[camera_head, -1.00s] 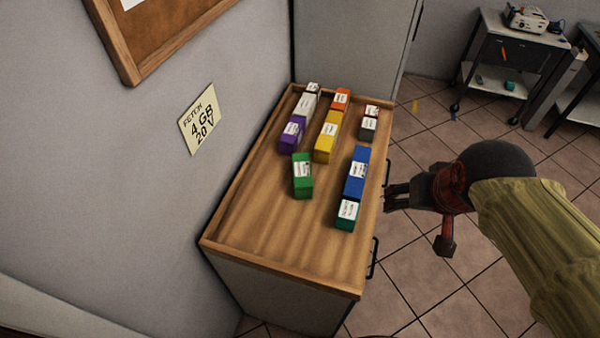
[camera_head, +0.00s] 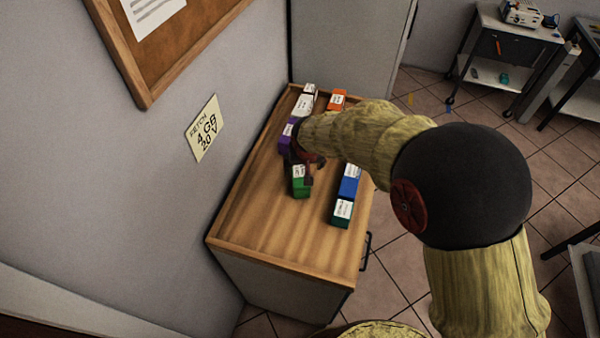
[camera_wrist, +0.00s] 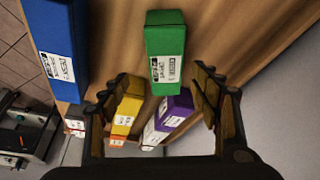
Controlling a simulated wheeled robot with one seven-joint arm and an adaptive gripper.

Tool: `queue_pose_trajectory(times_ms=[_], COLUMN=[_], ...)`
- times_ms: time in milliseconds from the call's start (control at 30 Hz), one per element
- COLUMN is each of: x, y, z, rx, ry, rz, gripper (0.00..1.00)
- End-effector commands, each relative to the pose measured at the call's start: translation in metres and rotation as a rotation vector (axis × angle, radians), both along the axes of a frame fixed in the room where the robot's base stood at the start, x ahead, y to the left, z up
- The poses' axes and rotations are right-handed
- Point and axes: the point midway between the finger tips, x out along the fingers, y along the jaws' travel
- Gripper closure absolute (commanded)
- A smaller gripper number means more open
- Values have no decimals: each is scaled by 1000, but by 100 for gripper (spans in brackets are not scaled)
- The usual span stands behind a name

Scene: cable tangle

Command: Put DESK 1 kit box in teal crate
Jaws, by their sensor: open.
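Several labelled boxes stand on a wooden cabinet top (camera_head: 285,235). They include a green box (camera_head: 300,187), a blue box (camera_head: 349,182), a teal box (camera_head: 342,213), a purple box (camera_head: 285,138) and an orange box (camera_head: 337,99). My gripper (camera_head: 308,170) is over the cabinet, close to the green box. In the wrist view my gripper (camera_wrist: 165,78) is open and empty. The green box (camera_wrist: 165,50) shows ahead between the fingertips, with yellow (camera_wrist: 127,112) and purple (camera_wrist: 177,110) boxes beyond. I see no teal crate.
The cabinet top has a raised wooden rim and clear room at its front. A wall with a FETCH note (camera_head: 203,127) and corkboard (camera_head: 170,30) is close on the left. A cart (camera_head: 503,50) stands at the back right.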

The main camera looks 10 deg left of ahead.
Motion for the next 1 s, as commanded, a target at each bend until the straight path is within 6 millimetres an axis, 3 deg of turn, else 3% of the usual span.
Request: queue_pose_trajectory(times_ms=[467,733,1000], x=[13,25,27], y=[10,16,17], z=[-40,-74,-76], rx=[0,0,1], ry=[2,3,0], rz=[4,4,4], gripper=[37,37,37])
